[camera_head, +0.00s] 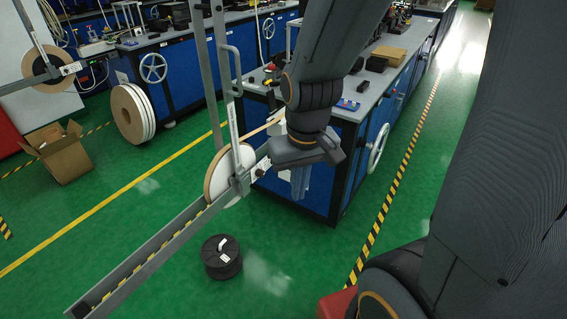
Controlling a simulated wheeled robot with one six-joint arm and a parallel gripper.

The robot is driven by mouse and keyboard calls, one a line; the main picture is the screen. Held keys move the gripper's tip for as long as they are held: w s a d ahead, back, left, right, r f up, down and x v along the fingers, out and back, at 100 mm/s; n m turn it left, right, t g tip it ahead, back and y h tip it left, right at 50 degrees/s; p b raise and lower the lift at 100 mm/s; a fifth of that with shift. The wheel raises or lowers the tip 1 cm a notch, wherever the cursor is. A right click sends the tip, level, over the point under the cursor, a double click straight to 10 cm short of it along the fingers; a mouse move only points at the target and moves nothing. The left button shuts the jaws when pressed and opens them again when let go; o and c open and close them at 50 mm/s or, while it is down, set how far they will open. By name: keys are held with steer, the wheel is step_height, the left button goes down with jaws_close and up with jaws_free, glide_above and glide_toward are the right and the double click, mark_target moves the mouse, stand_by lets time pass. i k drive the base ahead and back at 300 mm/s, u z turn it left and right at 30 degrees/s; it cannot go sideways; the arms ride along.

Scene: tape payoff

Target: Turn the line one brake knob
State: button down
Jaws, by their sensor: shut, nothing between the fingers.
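A pale tape reel (226,178) stands on a grey metal payoff frame (150,255) with a long sloping rail. A small white label plate (262,168) with dark marks sits at the reel's hub, on the right side. The brake knob cannot be made out clearly there; it is small and partly behind my arm. My gripper (303,152) is at the end of my dark grey arm, just right of the hub plate. It is shut and empty. Its fingertips are mostly hidden by my wrist, so contact with the knob cannot be told.
A blue workbench (325,195) stands close behind my gripper. A black spool (221,257) lies on the green floor below the rail. A second reel (42,70) is at the upper left, above an open cardboard box (60,152).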

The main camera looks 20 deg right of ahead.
mark_target(260, 172)
steer(key=u, duration=1.95)
steer(key=k, duration=1.05)
steer(key=z, duration=1.7)
steer(key=i, duration=0.5)
